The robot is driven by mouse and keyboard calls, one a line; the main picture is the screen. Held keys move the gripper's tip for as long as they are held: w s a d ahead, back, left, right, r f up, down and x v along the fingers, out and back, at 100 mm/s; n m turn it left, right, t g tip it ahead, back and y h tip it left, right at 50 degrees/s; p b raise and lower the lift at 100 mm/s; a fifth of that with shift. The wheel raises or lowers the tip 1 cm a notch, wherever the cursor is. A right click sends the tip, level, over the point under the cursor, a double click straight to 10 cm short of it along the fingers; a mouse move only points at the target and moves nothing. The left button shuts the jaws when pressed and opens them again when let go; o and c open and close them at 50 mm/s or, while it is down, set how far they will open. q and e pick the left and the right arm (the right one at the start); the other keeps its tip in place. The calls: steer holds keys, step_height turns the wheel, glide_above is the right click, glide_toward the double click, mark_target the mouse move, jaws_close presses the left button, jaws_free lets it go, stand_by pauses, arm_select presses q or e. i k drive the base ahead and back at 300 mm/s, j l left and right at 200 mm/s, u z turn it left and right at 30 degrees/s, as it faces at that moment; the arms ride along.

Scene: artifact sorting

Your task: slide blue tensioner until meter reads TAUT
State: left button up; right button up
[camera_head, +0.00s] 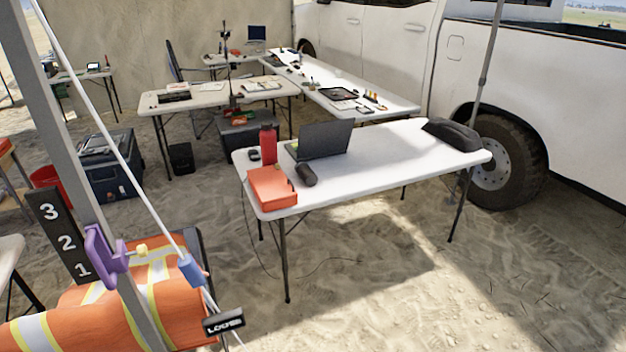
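The blue tensioner (191,270) is a small blue piece on the white guy rope (140,186), near the rope's lower end. The rope runs slanting down from the top left. Just below the tensioner, a small black meter (223,321) hangs at the rope with white letters that appear to read LOOSE. Neither of my grippers is in view, and nothing is seen touching the tensioner.
A grey pole (75,150) carries a purple clamp (104,255) with a yellow knob, beside a black board (60,236) numbered 3, 2, 1. Orange striped fabric (180,305) lies behind the rope. A white table (385,155) stands beyond, with open sand in front.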

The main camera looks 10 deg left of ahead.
mark_target(190, 271)
steer(key=u, duration=0.95)
